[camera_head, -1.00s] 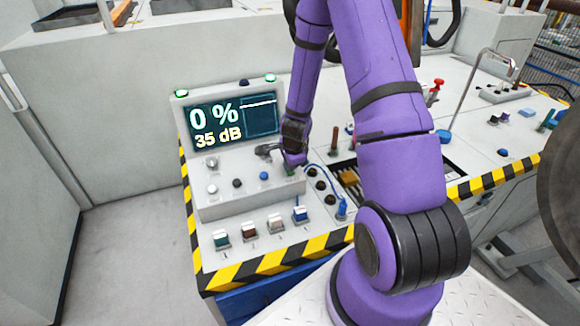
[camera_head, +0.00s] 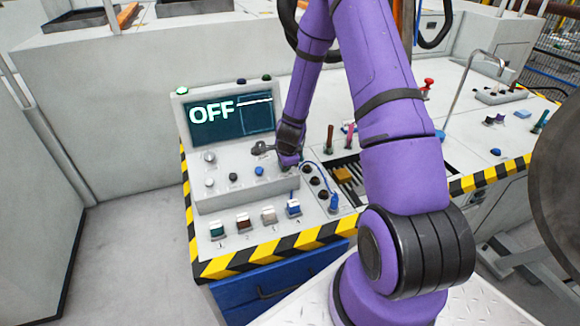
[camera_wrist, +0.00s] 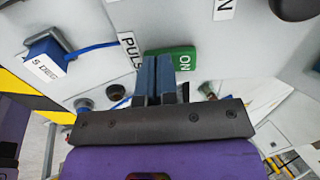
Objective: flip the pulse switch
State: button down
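The pulse switch is a green rocker (camera_wrist: 180,62) marked ON, beside a partly hidden label reading "PULS" (camera_wrist: 130,50) in the wrist view. My gripper (camera_wrist: 157,72) has its two blue fingers together, with nothing seen between them. The fingertips are at the rocker's left part and cover some of it; whether they touch cannot be told. In the head view my gripper (camera_head: 287,168) is at the right end of the control box (camera_head: 240,187) and hides the switch there. The display (camera_head: 232,117) on the box reads OFF.
Several knobs sit on the box, including a blue one (camera_head: 259,171). Coloured switches line its front, among them a blue one (camera_head: 293,208) and a green one (camera_head: 217,231). A blue cable (camera_head: 331,188) and dark sockets (camera_head: 315,181) lie right of my gripper.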

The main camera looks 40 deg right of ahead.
jog(key=shift+s+f, duration=0.3)
jog(key=shift+f, duration=0.05)
jog(key=shift+w, duration=0.2)
